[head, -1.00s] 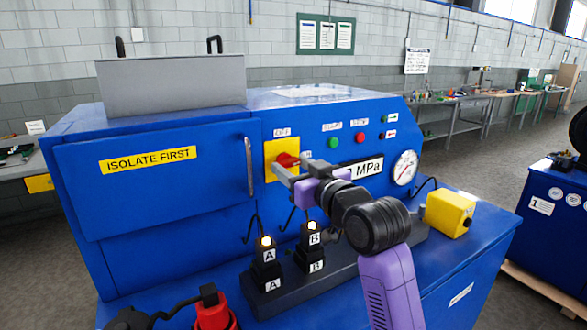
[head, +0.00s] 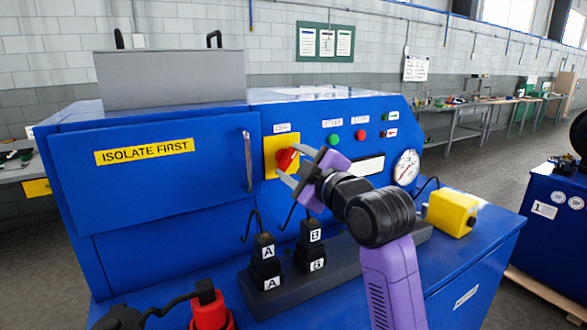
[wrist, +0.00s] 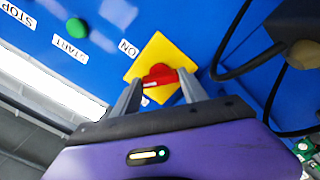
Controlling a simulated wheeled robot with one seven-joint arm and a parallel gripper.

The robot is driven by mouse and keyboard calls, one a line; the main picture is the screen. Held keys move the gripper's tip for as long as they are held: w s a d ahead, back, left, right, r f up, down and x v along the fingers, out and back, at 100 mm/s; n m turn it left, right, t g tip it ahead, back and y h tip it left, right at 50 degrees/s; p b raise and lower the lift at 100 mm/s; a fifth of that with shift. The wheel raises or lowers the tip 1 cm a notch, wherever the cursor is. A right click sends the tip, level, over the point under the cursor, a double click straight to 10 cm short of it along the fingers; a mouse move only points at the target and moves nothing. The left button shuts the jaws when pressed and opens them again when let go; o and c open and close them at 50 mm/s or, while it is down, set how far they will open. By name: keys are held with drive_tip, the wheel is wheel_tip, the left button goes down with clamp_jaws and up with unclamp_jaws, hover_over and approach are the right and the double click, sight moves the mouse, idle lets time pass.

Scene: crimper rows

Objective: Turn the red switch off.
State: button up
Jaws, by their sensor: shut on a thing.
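The red switch (head: 286,160) is a rotary handle on a yellow plate (head: 270,143) on the front of the blue machine. My gripper (head: 290,163) is shut on the red handle, one finger on each side, tilted in the head view. In the wrist view the red switch (wrist: 160,76) sits between the two fingertips (wrist: 160,82), across its yellow diamond-shaped plate. An ON label (wrist: 128,48) is beside the plate. Part of the handle is hidden by the fingers in the head view.
A green button (head: 334,139), a red button (head: 361,134) and a gauge (head: 406,168) are right of the switch. The display (head: 369,167) looks blank. Black plugs A (head: 265,262) and B (head: 310,245) stand below, unlit. A yellow box (head: 451,213) sits right.

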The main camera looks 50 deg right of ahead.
drive_tip(key=n+b, duration=0.1)
drive_tip(key=n, duration=0.2)
drive_tip(key=shift+f+n, duration=0.15)
drive_tip(key=shift+n, duration=0.25)
drive_tip(key=shift+n+b, duration=1)
drive_tip(key=shift+n, duration=0.8)
drive_tip(key=o, duration=1.4)
drive_tip(key=b+v, duration=0.1)
drive_tip(key=v, duration=0.6)
drive_tip(key=shift+s+a, duration=0.2)
drive_tip(key=shift+s, duration=0.2)
